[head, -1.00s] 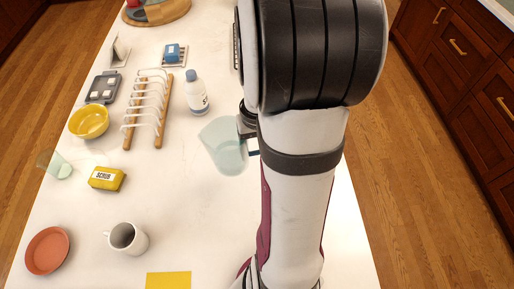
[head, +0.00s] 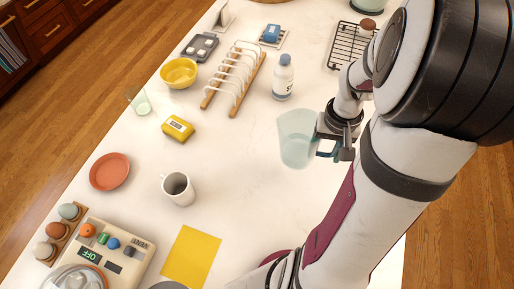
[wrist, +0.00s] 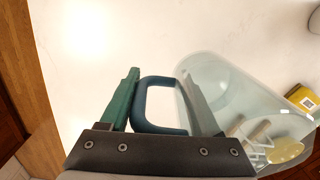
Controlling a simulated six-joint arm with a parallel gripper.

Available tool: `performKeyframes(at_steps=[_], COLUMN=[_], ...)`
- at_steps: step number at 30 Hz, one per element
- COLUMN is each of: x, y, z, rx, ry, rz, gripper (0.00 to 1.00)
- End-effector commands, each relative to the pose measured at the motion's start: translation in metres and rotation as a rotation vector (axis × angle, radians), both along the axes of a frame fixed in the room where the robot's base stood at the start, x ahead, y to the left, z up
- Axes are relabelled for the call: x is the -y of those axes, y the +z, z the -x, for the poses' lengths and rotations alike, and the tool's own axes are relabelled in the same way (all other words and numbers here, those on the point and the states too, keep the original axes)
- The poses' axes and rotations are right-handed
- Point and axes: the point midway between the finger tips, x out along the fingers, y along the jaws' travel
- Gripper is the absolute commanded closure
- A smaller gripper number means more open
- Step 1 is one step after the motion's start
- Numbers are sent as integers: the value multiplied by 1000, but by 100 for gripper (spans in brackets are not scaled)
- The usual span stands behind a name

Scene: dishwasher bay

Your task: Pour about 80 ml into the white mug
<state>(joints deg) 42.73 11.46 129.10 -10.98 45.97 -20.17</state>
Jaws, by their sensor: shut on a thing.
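The white mug (head: 178,190) stands upright on the white counter in the head view, its handle to the left and its opening facing up. A clear, pale blue jug (head: 296,140) is up and to the right of it, well apart from it. My gripper (head: 338,143) is at the jug's right side. In the wrist view my gripper (wrist: 160,88) has its jaws around the dark teal jug handle (wrist: 158,129), and the jug body (wrist: 235,100) extends to the right. I cannot make out a liquid level in the jug, nor whether its base touches the counter.
A white bottle (head: 284,80) and rack (head: 236,78) stand beyond the jug. A yellow sponge (head: 177,127), a coral plate (head: 110,172), a glass (head: 139,103) and a yellow bowl (head: 179,72) lie left. Counter between mug and jug is clear.

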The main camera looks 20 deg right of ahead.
Motion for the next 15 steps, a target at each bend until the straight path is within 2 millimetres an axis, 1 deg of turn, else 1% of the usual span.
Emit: performKeyframes(at_steps=[2,5,11,15], x=[-1,-4,-20,-42], y=[-1,-5,-20,-37], z=[-4,-16,-56,-92], rx=[0,0,1,0], ry=[18,77,290,485], rz=[0,-1,-6,-10], gripper=[100,100,100,100])
